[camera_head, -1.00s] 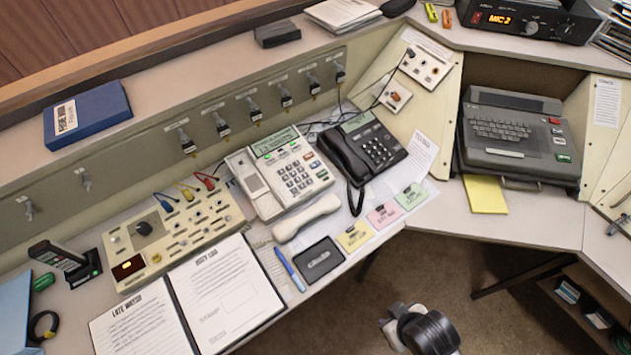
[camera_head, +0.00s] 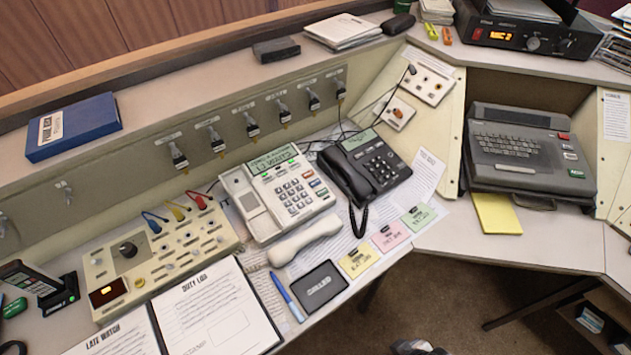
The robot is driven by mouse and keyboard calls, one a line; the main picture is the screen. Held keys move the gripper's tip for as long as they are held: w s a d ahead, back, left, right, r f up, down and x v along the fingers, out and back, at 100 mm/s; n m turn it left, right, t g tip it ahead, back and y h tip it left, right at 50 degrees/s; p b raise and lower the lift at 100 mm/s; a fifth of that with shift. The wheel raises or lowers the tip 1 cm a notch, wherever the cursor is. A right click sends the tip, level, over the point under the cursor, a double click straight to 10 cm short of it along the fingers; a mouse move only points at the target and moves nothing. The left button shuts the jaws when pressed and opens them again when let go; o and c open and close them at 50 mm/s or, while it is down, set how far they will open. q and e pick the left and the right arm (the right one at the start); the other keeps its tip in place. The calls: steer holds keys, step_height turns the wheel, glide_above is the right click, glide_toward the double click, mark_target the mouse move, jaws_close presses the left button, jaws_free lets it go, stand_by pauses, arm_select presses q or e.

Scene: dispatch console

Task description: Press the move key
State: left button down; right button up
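No key label in view is clear enough to read as "move". The white desk phone (camera_head: 264,225) at the middle has a lit green display (camera_head: 274,158), a number pad and a column of coloured keys (camera_head: 315,183) on its right. Its white handset (camera_head: 305,240) lies in front. The dark grey keyboard terminal (camera_head: 528,150) at the right has a keyboard (camera_head: 505,145), with a red key (camera_head: 564,136) and a green key (camera_head: 576,174) at its right side. A control panel (camera_head: 160,252) with a knob and several small buttons is at the left.
A black phone (camera_head: 365,166) stands right of the white one. In front lie a black pad (camera_head: 320,287), sticky notes (camera_head: 391,236), a blue pen (camera_head: 287,296) and an open duty log (camera_head: 218,315). A blue box (camera_head: 73,127) and a radio (camera_head: 530,32) are on the ledge.

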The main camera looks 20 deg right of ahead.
jaws_close()
steer(key=shift+d, duration=0.1)
stand_by(0.5)
stand_by(0.9)
